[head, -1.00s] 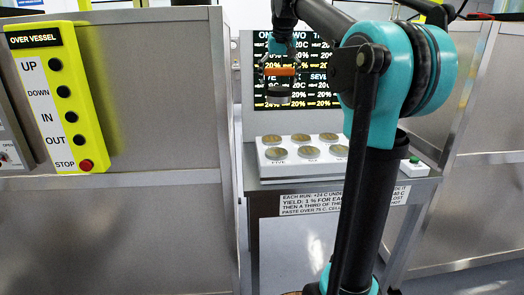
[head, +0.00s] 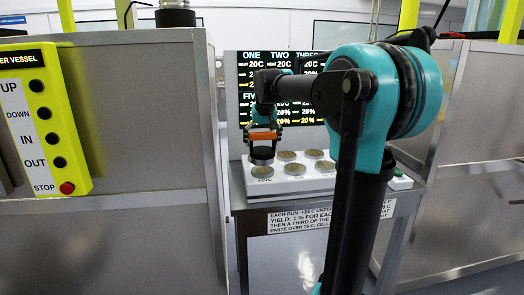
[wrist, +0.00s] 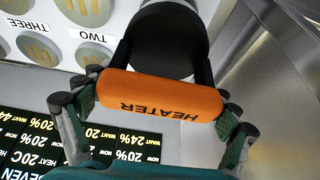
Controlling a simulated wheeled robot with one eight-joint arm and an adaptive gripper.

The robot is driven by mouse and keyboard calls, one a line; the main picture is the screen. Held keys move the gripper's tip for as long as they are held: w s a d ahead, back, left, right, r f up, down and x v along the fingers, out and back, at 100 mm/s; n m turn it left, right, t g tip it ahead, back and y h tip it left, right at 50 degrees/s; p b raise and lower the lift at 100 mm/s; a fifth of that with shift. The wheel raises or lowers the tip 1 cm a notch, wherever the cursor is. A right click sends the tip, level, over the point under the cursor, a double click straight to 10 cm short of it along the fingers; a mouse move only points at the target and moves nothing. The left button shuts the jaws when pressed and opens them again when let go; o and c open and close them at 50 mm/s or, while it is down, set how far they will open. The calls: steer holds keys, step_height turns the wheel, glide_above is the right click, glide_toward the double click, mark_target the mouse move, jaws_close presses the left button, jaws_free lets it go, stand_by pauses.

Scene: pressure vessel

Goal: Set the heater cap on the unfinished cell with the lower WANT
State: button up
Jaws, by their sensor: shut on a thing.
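The heater cap (head: 263,153) has an orange handle marked HEATER and a dark round body. My gripper (head: 264,135) is shut on the handle, which also shows in the wrist view (wrist: 160,95). The cap hangs upright over the left part of the white cell block (head: 292,183); I cannot tell whether it touches. It hides part of the back left. Several round cells lie in the block, with FIVE (head: 262,171) at front left. The wrist view shows cells TWO (wrist: 95,55) and THREE (wrist: 40,48). The display (head: 250,60) gives WANT figures, only partly legible.
A green button (head: 399,181) is right of the block. A printed notice (head: 300,220) hangs below. Metal walls flank the bench. My arm hides the right cells.

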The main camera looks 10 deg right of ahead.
mark_target(262, 149)
steer(key=shift+f, duration=1.7)
steer(key=shift+f, duration=0.15)
steer(key=o, duration=1.6)
steer(key=shift+c, duration=0.2)
steer(key=v, duration=1.2)
steer(key=s+d+f, duration=0.2)
steer(key=s+f, duration=1.1)
steer(key=f, duration=0.5)
steer(key=s+d+f, duration=0.2)
steer(key=s+f, duration=1.2)
steer(key=f, duration=0.4)
steer(key=shift+s, duration=0.2)
